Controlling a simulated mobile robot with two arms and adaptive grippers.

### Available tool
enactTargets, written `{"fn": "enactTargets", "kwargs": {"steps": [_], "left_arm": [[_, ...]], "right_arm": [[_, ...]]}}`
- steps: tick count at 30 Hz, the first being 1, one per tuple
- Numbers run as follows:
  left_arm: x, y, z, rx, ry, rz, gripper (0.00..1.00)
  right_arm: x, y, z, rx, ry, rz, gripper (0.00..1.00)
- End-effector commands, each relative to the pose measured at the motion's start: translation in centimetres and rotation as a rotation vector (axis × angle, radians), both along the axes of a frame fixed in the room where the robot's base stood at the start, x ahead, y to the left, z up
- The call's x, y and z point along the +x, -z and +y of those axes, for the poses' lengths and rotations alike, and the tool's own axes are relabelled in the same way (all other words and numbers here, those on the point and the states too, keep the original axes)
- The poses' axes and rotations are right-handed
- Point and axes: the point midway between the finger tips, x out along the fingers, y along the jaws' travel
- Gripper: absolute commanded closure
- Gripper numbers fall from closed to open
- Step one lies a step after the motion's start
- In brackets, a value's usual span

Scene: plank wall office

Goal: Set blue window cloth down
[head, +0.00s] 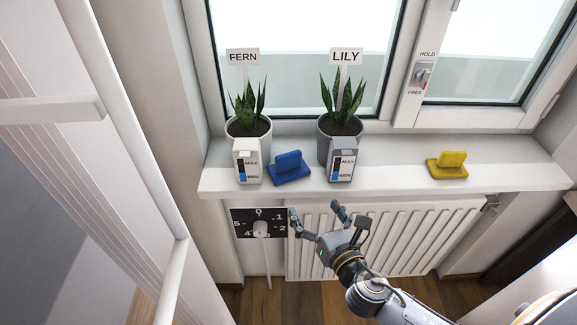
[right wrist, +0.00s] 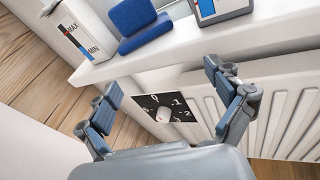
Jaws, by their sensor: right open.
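The blue window cloth (head: 289,168) rests on the white windowsill (head: 390,172), between the two plant pots. It also shows at the top of the right wrist view (right wrist: 139,22). My right gripper (head: 316,218) is open and empty, in front of the radiator and below the sill edge. It is apart from the cloth. In the right wrist view its two fingers (right wrist: 160,88) are spread wide, with the dial panel visible between them. My left gripper is not in view.
The fern pot (head: 262,130) and lily pot (head: 328,128), with MAX/MIN gauges, flank the cloth. A yellow cloth (head: 447,165) lies farther right on the sill. Below are a numbered dial (head: 260,228) and radiator (head: 420,235). The sill is bare between lily pot and yellow cloth.

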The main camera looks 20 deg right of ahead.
Motion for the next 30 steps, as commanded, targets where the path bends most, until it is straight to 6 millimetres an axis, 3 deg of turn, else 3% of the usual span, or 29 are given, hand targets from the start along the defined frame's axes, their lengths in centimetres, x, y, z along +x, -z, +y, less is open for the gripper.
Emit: {"fn": "enactTargets", "kwargs": {"steps": [1,3,7,11,18,30], "left_arm": [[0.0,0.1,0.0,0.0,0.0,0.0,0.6],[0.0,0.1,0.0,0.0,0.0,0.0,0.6],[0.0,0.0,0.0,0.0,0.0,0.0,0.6],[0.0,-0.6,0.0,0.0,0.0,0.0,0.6],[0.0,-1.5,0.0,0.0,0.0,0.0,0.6],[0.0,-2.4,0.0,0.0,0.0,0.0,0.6]], "right_arm": [[-0.3,-2.2,0.6,-0.052,-0.021,-0.048,0.08],[-0.6,-4.3,1.1,-0.115,-0.036,-0.099,0.08],[-0.7,-6.3,1.5,-0.169,-0.047,-0.146,0.08],[1.0,-6.7,1.7,-0.176,-0.046,-0.153,0.08],[5.7,-6.6,2.2,-0.173,-0.045,-0.15,0.08],[9.8,-6.7,2.2,-0.172,-0.045,-0.148,0.08]]}}
